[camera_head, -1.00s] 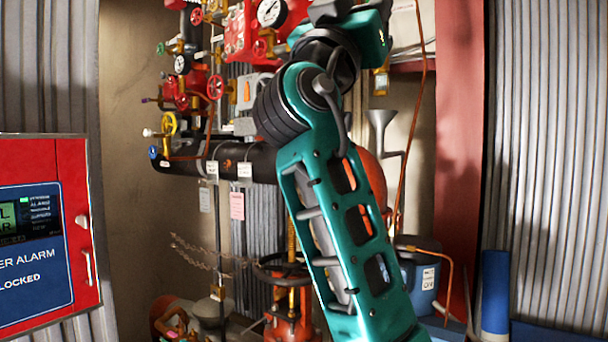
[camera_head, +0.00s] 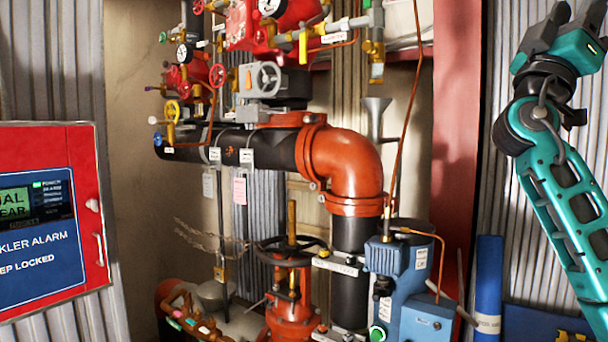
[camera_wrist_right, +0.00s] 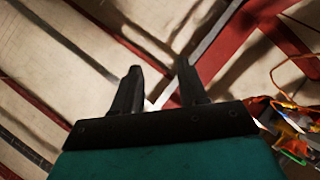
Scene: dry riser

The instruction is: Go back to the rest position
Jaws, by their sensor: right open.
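My right arm stands at the right side of the head view, its teal links rising from the lower right corner. My right gripper shows in the right wrist view (camera_wrist_right: 157,88) with its two black fingers apart and nothing between them. The gripper is clear of the pipes and valves. My left gripper is not in view.
A red alarm panel (camera_head: 85,150) is at the left. An orange pipe elbow (camera_head: 350,165), a red valve (camera_head: 290,300) and a blue pump unit (camera_head: 400,275) fill the middle. Colored handwheels (camera_head: 217,76) and gauges sit above. A blue cylinder (camera_head: 488,285) stands near my right arm.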

